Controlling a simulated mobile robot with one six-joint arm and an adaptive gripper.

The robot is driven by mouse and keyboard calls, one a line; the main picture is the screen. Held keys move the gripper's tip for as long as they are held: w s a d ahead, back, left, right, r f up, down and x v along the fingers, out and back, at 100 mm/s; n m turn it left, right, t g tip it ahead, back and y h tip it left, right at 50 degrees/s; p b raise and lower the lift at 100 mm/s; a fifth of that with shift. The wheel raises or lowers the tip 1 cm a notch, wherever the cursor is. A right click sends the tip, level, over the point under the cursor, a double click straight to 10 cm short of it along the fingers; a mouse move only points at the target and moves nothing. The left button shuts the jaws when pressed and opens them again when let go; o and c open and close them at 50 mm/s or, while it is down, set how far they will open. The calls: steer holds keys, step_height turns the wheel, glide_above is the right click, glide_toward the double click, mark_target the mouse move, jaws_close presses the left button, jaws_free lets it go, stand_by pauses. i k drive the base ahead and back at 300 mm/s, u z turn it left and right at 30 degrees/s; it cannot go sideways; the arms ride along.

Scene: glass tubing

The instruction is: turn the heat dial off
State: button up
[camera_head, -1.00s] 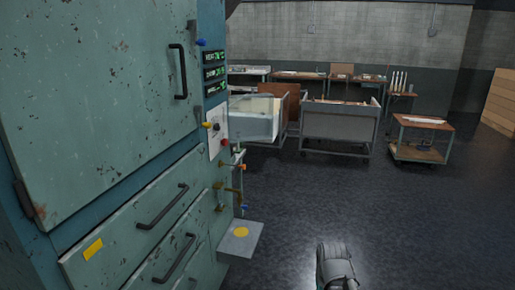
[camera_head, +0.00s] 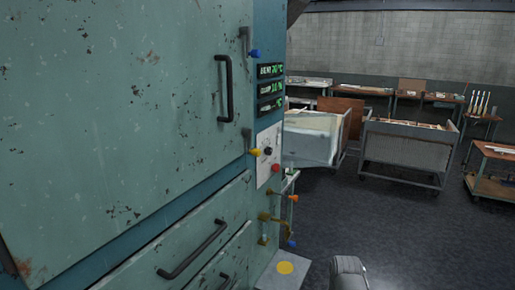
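A small dark dial (camera_head: 267,151) sits on a white plate (camera_head: 265,167) on the narrow side panel of the large green cabinet (camera_head: 130,140). A yellow knob (camera_head: 255,152) is just left of it and a red button (camera_head: 276,168) below right. The dial's setting is too small to read. Three green-lit displays (camera_head: 270,88) are above the plate; the top one seems to show a temperature in °C. A grey rounded part of my arm shows at the bottom edge, apart from the cabinet. My gripper's fingers are not in view.
Handles (camera_head: 224,88) stick out from the cabinet front. Valves (camera_head: 291,197) and a small shelf with a yellow disc (camera_head: 285,268) jut out below the dial. Carts (camera_head: 408,145) and a side table (camera_head: 497,152) stand farther back. The dark floor (camera_head: 400,230) right of the cabinet is clear.

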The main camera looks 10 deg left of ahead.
mark_target(268, 150)
steer(key=u, duration=0.2)
steer(key=i, duration=1.1)
steer(key=u, duration=0.25)
